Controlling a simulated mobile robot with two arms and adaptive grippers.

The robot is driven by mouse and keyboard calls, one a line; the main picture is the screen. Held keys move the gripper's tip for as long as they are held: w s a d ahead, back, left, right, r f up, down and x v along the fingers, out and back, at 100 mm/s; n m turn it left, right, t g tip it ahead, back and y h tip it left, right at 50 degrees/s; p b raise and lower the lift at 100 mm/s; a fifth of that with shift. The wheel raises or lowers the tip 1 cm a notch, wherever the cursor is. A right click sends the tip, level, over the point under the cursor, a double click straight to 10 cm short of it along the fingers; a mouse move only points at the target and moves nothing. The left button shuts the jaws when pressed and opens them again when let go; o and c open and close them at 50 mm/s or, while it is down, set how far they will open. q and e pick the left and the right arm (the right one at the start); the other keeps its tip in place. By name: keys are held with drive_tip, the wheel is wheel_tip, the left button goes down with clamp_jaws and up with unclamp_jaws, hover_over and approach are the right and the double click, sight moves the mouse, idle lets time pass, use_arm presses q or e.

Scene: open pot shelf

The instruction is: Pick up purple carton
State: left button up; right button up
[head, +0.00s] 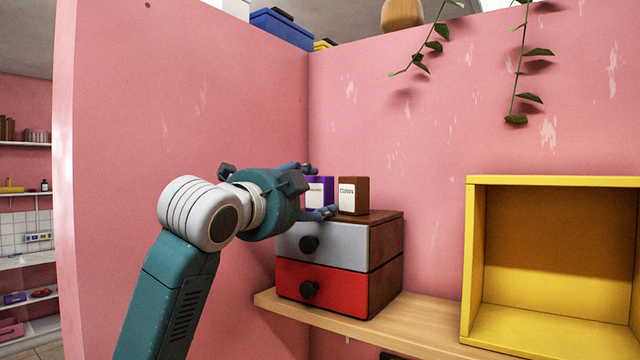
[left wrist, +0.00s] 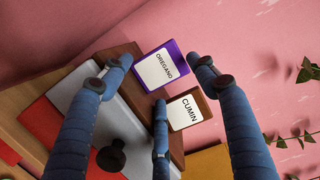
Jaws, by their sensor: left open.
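The purple carton (head: 320,193) stands on top of a small brown drawer box, against the pink wall. In the left wrist view the purple carton (left wrist: 160,65) shows a white label reading OREGANO. A brown carton (head: 354,194) stands just to its right, and its label reads CUMIN in the left wrist view (left wrist: 186,110). My left gripper (head: 318,190) is open in front of the purple carton and partly hides it. In the left wrist view its blue fingers spread around the near side of the carton, with nothing held between them. My right gripper is not in view.
The drawer box (head: 385,250) has a grey upper and a red lower drawer with dark knobs. It stands on a wooden shelf (head: 420,322). An empty yellow cubby (head: 475,260) stands to the right. Vines (head: 517,85) hang on the wall above.

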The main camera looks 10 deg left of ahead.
sight(320, 194)
use_arm(q)
drive_tip(key=shift+w+d+r+p, duration=0.1)
drive_tip(key=shift+w+r+p, duration=0.15)
drive_tip(key=shift+w+p, duration=0.55)
drive_tip(key=shift+w+f, duration=0.1)
drive_tip(key=shift+w, duration=0.4)
drive_tip(key=shift+w+d+f, duration=0.1)
drive_tip(key=shift+w+d, duration=0.05)
drive_tip(key=shift+c, duration=0.8)
drive_tip(key=c, duration=0.7)
drive_tip(key=shift+o, duration=0.2)
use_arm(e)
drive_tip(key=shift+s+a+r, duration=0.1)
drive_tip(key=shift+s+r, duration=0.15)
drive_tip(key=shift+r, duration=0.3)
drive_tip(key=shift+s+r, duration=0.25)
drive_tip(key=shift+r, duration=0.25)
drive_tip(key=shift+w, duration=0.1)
